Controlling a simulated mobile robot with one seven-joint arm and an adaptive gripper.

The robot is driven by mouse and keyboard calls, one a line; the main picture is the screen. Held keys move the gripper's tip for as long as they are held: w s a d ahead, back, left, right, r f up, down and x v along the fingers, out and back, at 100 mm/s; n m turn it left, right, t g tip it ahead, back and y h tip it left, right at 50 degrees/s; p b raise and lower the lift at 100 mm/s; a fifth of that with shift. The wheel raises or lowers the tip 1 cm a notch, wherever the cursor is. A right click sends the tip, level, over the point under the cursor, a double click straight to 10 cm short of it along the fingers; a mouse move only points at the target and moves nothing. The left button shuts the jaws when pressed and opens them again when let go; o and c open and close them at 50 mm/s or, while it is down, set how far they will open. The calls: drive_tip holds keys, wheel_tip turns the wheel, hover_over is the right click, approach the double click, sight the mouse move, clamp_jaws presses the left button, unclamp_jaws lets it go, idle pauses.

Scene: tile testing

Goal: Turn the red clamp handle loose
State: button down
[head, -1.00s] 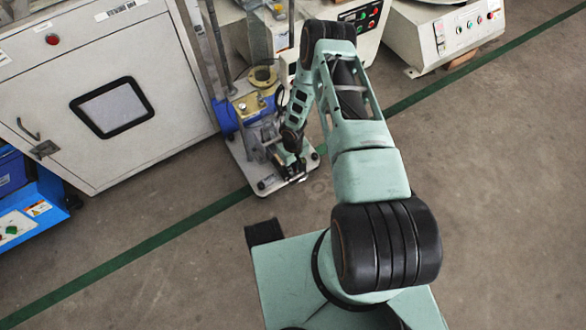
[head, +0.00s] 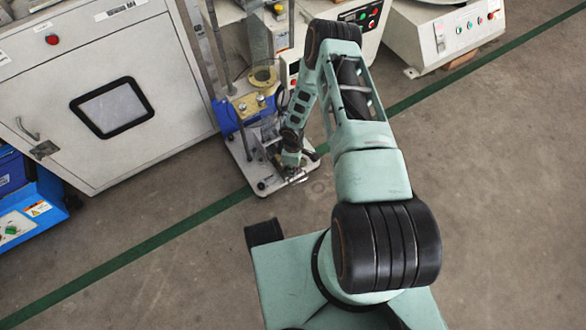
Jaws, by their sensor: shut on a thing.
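A small floor-standing tile tester has a blue motor, a yellowish block (head: 250,104) and a pale base plate (head: 243,163). My gripper (head: 298,177) is low at the front right of this tester, over the edge of its base plate. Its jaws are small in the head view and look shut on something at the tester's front. No red clamp handle can be made out there; my gripper and wrist cover that spot.
A large white cabinet (head: 60,85) with a dark-framed window stands left of the tester. Machines with control buttons (head: 455,28) stand behind and to the right. A blue cart (head: 38,215) is at the far left. The floor (head: 500,190) to the right is clear.

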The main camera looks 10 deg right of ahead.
drive_tip(key=n, duration=0.3)
drive_tip(key=shift+n, duration=1)
drive_tip(key=n, duration=0.4)
drive_tip(key=c, duration=2.3)
unclamp_jaws()
drive_tip(key=shift+r, duration=0.1)
